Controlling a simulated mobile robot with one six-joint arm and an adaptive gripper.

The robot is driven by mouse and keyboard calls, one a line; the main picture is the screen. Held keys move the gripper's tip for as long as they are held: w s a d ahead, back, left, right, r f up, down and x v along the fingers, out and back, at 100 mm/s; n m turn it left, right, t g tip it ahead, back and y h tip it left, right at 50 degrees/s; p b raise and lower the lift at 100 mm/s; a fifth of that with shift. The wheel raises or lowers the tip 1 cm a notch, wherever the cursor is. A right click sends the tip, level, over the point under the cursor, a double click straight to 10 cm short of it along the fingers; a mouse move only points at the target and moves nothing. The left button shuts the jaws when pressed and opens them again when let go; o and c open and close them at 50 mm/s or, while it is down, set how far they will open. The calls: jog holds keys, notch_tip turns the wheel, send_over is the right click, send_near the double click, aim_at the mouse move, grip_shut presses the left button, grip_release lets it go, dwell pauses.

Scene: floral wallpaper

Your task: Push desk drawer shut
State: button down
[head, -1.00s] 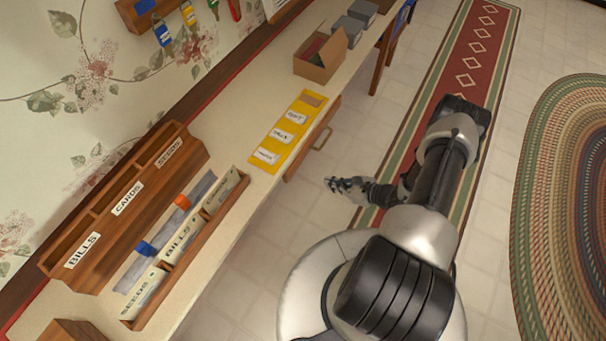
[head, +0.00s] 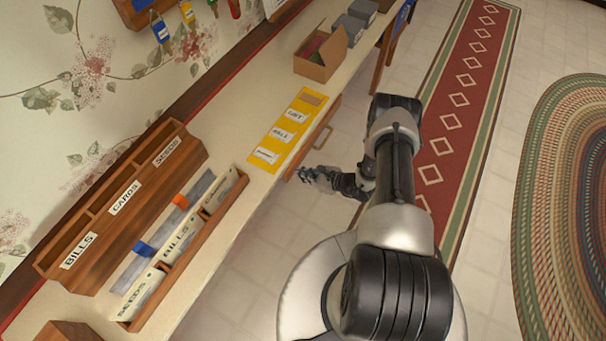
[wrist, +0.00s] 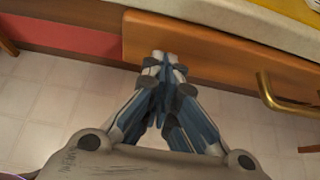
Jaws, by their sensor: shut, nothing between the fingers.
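The wooden desk drawer (head: 311,140) is at the desk's front edge, beside the yellow label strip. Its brass handle (head: 323,137) shows on the front. In the wrist view the drawer front (wrist: 200,52) spans the upper middle and right, with the brass handle (wrist: 268,95) at the right. My gripper (head: 303,174) is at the near end of the drawer. In the wrist view my gripper (wrist: 163,60) is shut and empty, its fingertips over the drawer front's left part. I cannot tell whether they touch it. How far the drawer stands out is hard to tell.
The desk top (head: 232,202) holds a wooden sorter (head: 128,207), a tray of labelled cards (head: 182,258), a yellow strip (head: 284,131) and a cardboard box (head: 320,58). A red runner (head: 452,125) and a braided rug (head: 570,200) lie on open floor.

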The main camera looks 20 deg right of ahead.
aim_at(293, 170)
jog(key=w+a, duration=0.1)
jog(key=w+a+b, duration=0.1)
jog(key=w, duration=0.1)
jog(key=shift+w+a+f+b, duration=0.1)
jog(key=shift+a+b, duration=0.2)
jog(key=shift+w+a, duration=0.2)
jog(key=shift+w, duration=0.1)
jog(key=shift+r, duration=0.2)
jog(key=shift+d, duration=0.1)
